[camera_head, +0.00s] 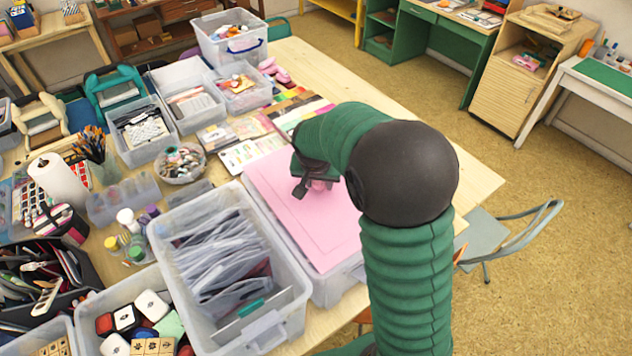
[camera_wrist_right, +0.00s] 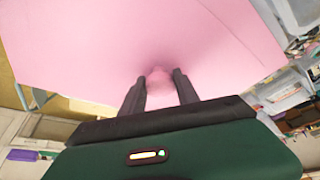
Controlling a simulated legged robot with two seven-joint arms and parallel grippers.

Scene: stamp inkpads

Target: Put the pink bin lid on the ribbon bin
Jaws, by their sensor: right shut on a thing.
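The pink bin lid (camera_head: 317,231) is a flat pink panel with a raised middle and a small knob. It lies over the top of a clear plastic bin (camera_head: 337,285) in the middle of the table. The bin's contents are hidden, so I cannot tell for sure that it is the ribbon bin. The lid looks level and roughly lined up with the rim; whether it touches all round is unclear. My right gripper (camera_head: 313,187) is shut on the lid's pink knob. In the right wrist view the lid (camera_wrist_right: 150,40) fills the top and the fingers (camera_wrist_right: 160,88) flank the knob. My left gripper is not in view.
A clear bin of grey packets (camera_head: 228,255) stands close against the left side of the lidded bin. A bin of stamps (camera_head: 135,315) and a round tub (camera_head: 181,163) are further left. Cards and colour strips (camera_head: 255,140) lie behind. The table's right side (camera_head: 470,185) is bare.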

